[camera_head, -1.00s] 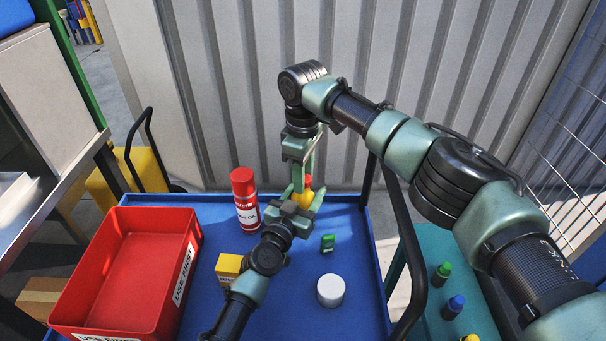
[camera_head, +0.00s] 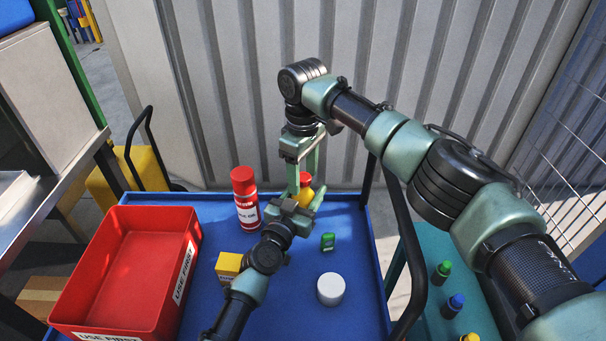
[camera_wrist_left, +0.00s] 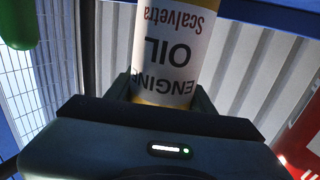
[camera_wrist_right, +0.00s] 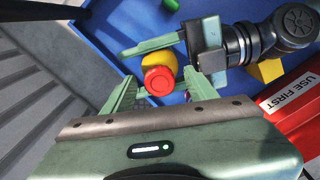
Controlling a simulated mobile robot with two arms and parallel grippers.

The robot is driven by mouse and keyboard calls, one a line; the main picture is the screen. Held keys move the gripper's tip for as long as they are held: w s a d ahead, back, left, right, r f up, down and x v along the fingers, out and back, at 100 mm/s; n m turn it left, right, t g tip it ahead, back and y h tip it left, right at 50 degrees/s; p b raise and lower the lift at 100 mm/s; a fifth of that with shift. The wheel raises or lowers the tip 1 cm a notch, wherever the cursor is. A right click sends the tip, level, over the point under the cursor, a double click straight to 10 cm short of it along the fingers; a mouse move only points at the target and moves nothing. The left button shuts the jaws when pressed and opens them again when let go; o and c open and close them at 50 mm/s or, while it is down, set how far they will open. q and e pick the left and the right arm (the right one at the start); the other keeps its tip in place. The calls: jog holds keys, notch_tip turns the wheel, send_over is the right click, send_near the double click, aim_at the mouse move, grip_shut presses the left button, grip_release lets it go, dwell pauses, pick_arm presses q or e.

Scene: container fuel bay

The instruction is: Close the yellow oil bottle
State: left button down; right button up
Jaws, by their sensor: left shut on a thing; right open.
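The yellow oil bottle (camera_head: 302,197) stands at the back of the blue cart top. A red cap (camera_head: 306,180) sits at its top; I cannot tell whether it is tight. My left gripper (camera_head: 304,204) is shut on the bottle's body. In the left wrist view the bottle's "ENGINE OIL" label (camera_wrist_left: 178,40) shows upside down between the fingers. My right gripper (camera_wrist_right: 158,88) is open above the bottle. In the right wrist view the red cap (camera_wrist_right: 159,81) lies between its spread fingers, with gaps at both sides, and the yellow bottle (camera_wrist_right: 160,61) shows behind it.
A red can (camera_head: 246,207) stands left of the bottle. A red bin (camera_head: 188,262), a yellow box (camera_head: 228,267), a small green item (camera_head: 328,242) and a white round container (camera_head: 331,289) are on the cart top (camera_head: 290,315). A corrugated wall (camera_head: 230,90) rises behind.

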aim_at(303, 205)
notch_tip(303, 205, up, 12)
dwell(0.4)
pick_arm(q)
jog(key=shift+c, duration=2.3)
grip_release()
jog(key=shift+s, duration=0.1)
jog(key=v, duration=0.7)
jog(key=shift+s+a+p, duration=0.2)
jog(key=shift+s+p, duration=0.05)
jog(key=shift+p, duration=0.05)
pick_arm(e)
jog(key=shift+r, duration=0.25)
